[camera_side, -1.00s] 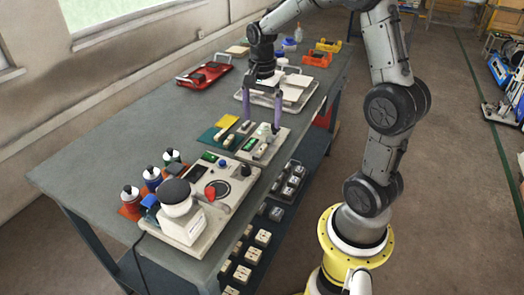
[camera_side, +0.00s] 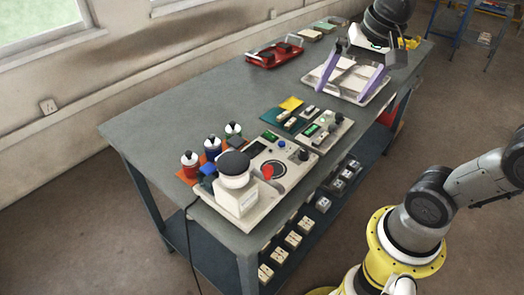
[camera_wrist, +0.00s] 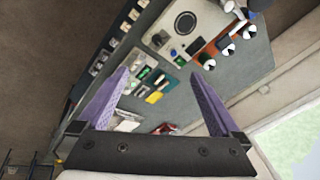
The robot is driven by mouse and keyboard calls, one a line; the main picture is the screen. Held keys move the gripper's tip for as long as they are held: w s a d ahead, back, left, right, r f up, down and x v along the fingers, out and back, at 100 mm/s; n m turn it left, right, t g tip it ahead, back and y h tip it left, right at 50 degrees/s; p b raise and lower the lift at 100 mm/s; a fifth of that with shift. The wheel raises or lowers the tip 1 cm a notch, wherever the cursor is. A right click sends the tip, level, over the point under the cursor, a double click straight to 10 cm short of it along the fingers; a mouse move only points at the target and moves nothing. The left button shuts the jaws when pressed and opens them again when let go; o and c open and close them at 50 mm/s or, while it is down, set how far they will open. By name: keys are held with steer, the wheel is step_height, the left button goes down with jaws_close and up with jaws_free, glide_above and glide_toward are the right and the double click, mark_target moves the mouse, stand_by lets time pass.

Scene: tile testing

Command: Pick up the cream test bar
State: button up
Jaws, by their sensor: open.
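Small cream bars (camera_side: 288,120) lie on and beside a teal mat (camera_side: 275,126) with a yellow sheet (camera_side: 291,103), mid-table. I cannot tell which one is the cream test bar. A small tester with a green display (camera_side: 313,130) stands just right of the mat. My gripper (camera_side: 347,88) has its two purple fingers spread, empty, above the white tray area, behind and to the right of the mat. In the wrist view my gripper (camera_wrist: 158,76) is also wide apart, with the teal mat (camera_wrist: 167,83) and yellow sheet (camera_wrist: 154,97) far off between the fingers.
A larger instrument (camera_side: 240,204) with a black round top stands at the front, beside several bottles (camera_side: 212,148). A white tray (camera_side: 313,79) and a red tray (camera_side: 262,62) lie farther back.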

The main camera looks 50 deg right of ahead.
steer(key=s+a+f+n+t, duration=0.1)
steer(key=s+a+f+n, duration=0.2)
steer(key=s+f+n, duration=0.2)
steer(key=s+n, duration=0.2)
steer(key=n, duration=0.2)
steer(key=shift+f+t+y, duration=0.3)
steer(key=shift+n, duration=0.6)
steer(key=shift+c, duration=0.4)
steer(key=c, duration=0.6)
steer(key=shift+c, duration=0.2)
